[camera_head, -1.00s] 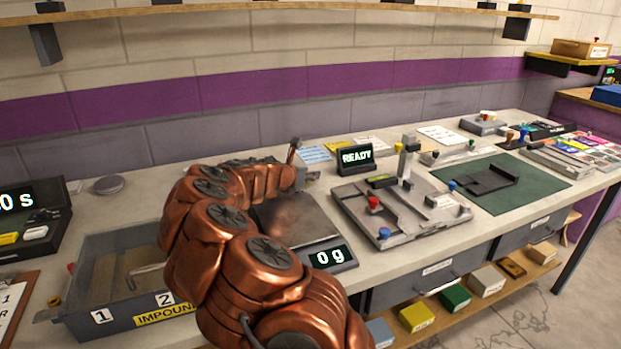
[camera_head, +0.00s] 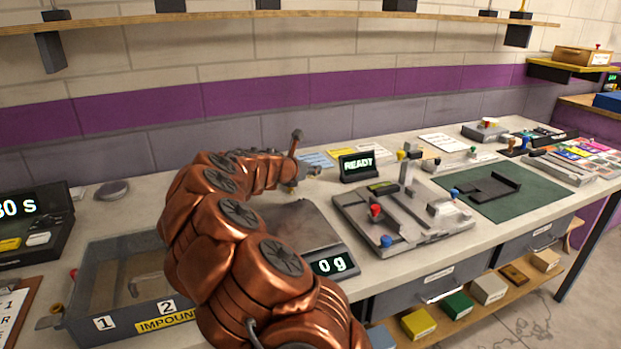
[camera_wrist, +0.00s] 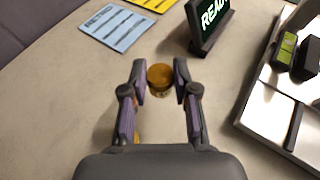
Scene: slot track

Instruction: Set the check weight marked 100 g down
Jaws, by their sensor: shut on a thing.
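In the wrist view a small round brass weight (camera_wrist: 160,76) sits between my fingertips, seen from above. My gripper (camera_wrist: 160,80) is shut on it. No marking on the weight is readable. A bit of another brass-coloured thing (camera_wrist: 137,137) shows beside the left finger, mostly hidden. In the head view my gripper (camera_head: 303,172) is behind the scale pan (camera_head: 300,222), left of the READY display (camera_head: 357,166). The scale display (camera_head: 331,265) reads 0 g. Whether the weight touches the bench cannot be told.
Blue and yellow cards (camera_wrist: 117,27) lie beyond my gripper. A grey fixture plate (camera_head: 405,220) with coloured knobs stands to the right, and a green mat (camera_head: 530,205) beyond it. The grey IMPOUND tray (camera_head: 95,260) is at left. Bare bench lies around the weight.

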